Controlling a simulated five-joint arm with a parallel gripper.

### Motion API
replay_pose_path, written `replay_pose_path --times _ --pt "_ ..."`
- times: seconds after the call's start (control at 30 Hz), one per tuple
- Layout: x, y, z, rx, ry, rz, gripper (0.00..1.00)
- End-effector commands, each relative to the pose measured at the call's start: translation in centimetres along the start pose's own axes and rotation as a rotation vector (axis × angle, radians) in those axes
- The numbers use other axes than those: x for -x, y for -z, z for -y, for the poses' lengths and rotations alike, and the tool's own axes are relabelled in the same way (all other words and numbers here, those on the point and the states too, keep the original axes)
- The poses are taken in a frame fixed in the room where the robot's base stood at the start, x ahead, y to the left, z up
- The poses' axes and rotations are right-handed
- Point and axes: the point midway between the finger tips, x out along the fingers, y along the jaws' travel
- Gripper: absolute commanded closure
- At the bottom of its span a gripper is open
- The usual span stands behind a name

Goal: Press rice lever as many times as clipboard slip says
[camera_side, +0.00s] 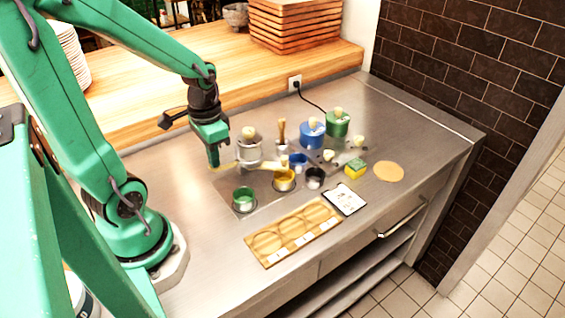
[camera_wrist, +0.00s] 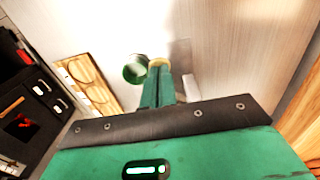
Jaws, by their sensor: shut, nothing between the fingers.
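My gripper (camera_side: 214,165) is shut and empty, pointing down at the left of the steel canister (camera_side: 249,148). A pale yellow lever end (camera_side: 224,168) sticks out left from the canister, right at my fingertips; I cannot tell whether they touch. In the wrist view my shut fingers (camera_wrist: 158,78) cover most of it, and a yellow tip (camera_wrist: 158,62) shows just past them. The clipboard (camera_side: 344,198) with a white slip lies flat on the steel counter; its marks are too small to read.
A green cup (camera_side: 244,199), a yellow cup (camera_side: 284,180) and a dark cup (camera_side: 315,178) stand before the canister. A wooden board with round recesses (camera_side: 295,233) lies in front. Blue (camera_side: 312,135) and green (camera_side: 337,124) canisters stand behind.

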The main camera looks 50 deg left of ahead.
Motion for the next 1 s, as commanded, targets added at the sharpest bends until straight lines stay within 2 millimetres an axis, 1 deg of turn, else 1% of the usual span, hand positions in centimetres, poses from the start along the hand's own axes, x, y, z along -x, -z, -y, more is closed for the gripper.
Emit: replay_pose_path --times 1.0 --pt "-1.0 0.0 0.0 0.0 0.0 0.0 1.0"
